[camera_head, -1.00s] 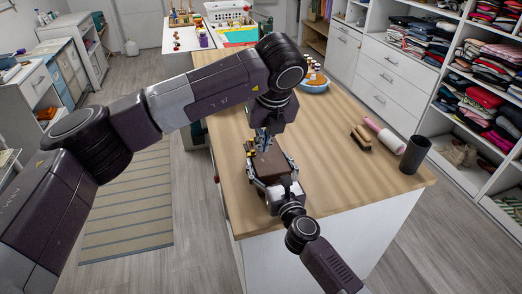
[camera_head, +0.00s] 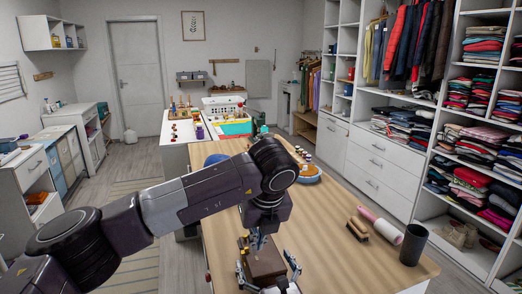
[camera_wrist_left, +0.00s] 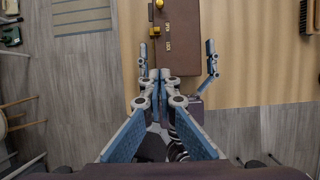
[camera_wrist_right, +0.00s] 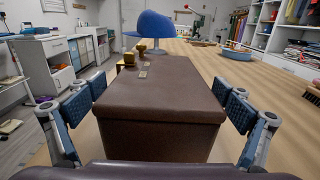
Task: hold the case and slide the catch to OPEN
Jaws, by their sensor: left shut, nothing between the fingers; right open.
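The brown case (camera_head: 266,262) lies near the front edge of the wooden table. In the left wrist view the case (camera_wrist_left: 187,40) has a brass catch (camera_wrist_left: 155,32) at its left edge beside small lettering, too small to read surely. My left gripper (camera_wrist_left: 160,76) is shut and empty, its tips at the case's near edge, apart from the catch. It also shows over the case in the head view (camera_head: 258,241). My right gripper (camera_wrist_right: 158,105) is open, its fingers on both sides of the case (camera_wrist_right: 155,110); I cannot tell whether they touch it.
A blue rounded object (camera_wrist_right: 155,24) stands beyond the case.

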